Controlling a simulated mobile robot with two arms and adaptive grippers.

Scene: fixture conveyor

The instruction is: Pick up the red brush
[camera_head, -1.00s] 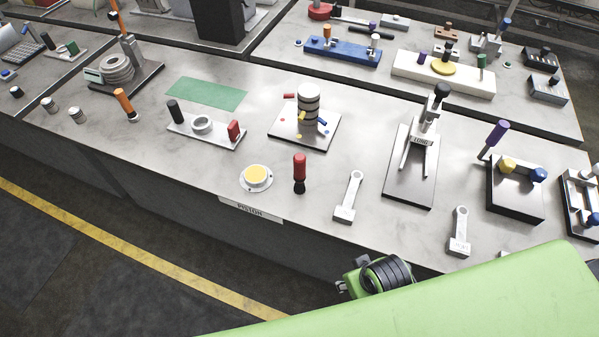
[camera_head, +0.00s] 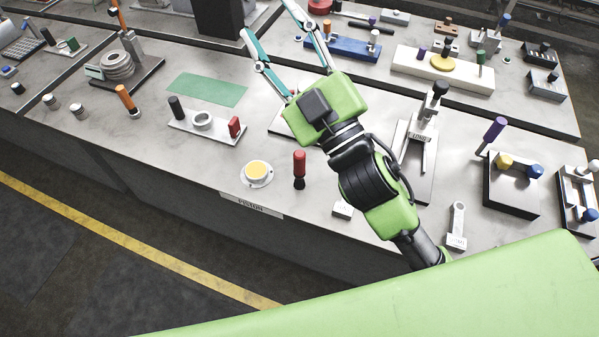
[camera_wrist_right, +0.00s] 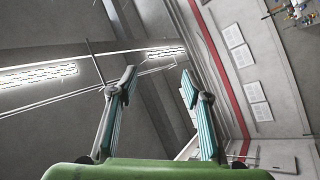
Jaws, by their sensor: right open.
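The red brush (camera_head: 299,168), with a red handle and a dark lower end, stands upright on the light worktop near its front edge. It is right of the round yellow-topped part. My right gripper (camera_head: 264,17) is open and empty, its fingers spread toward the top of the head view. Its palm is up and right of the brush in the picture, and the fingers point away from it. In the right wrist view the open fingers (camera_wrist_right: 158,74) face a wall and ceiling lights, with no brush between them. My left gripper is not in view.
The yellow-topped part (camera_head: 257,173) and a label plate (camera_head: 250,205) are near the brush. My right arm hides part of the tool rows. A green mat (camera_head: 207,89) lies bare at the back.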

